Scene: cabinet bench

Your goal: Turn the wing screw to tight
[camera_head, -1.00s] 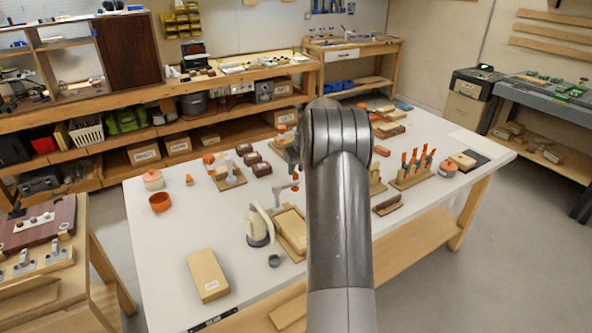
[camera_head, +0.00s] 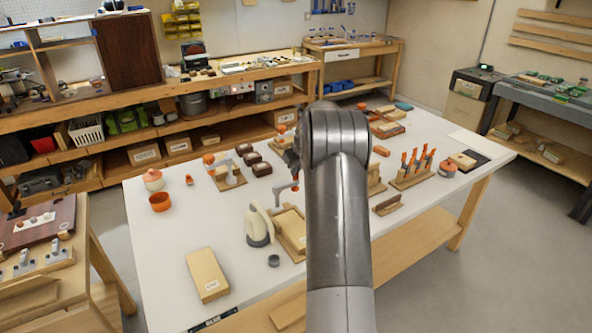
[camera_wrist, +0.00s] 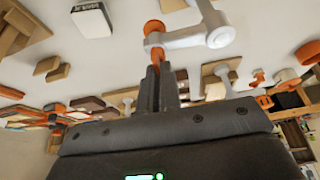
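In the wrist view an orange piece (camera_wrist: 154,38), which looks like the wing screw, sits at the end of a pale grey bent arm (camera_wrist: 195,38). My gripper (camera_wrist: 157,62) has its two dark fingers close together, with the orange piece at and between their tips. The exact contact is hard to see. My arm hides the fingertips in that view. The wing's angle is not clear.
The white table (camera_head: 225,228) holds a cream jug-shaped fixture (camera_head: 259,227), a wooden block (camera_head: 207,275), an orange cup (camera_head: 160,202) and a rack of orange-handled tools (camera_head: 412,172). The table's front left is fairly clear.

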